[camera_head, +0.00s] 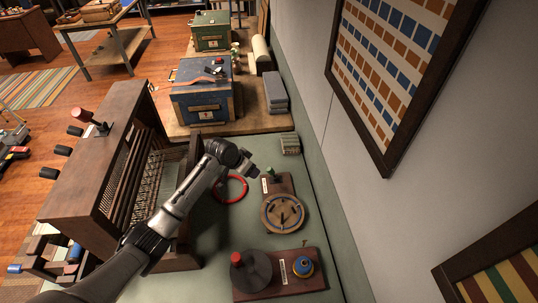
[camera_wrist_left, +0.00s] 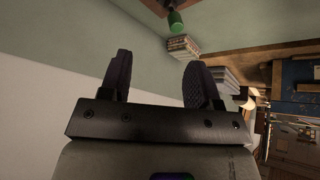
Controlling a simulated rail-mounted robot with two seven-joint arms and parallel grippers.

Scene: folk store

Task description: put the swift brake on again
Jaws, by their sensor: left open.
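A round wooden disc with a dark ring and pegs, which looks like the swift (camera_head: 283,213), lies on a small brown board on the green-grey surface. A green-knobbed part (camera_head: 270,173), possibly its brake, stands at the board's far end. The green knob (camera_wrist_left: 176,22) also shows at the top of the left wrist view, beyond the fingertips. My left gripper (camera_head: 250,168) is just left of the knob in the head view. In the left wrist view its two fingers (camera_wrist_left: 158,80) are apart with nothing between them. My right gripper is not in view.
A board with a dark red-handled disc (camera_head: 250,270) and a blue knob (camera_head: 303,266) stands nearer. A red ring (camera_head: 230,188) lies beside my arm. A wooden loom (camera_head: 100,150) stands left, a small stack (camera_head: 290,143) beyond the knob, and the wall (camera_head: 350,190) right.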

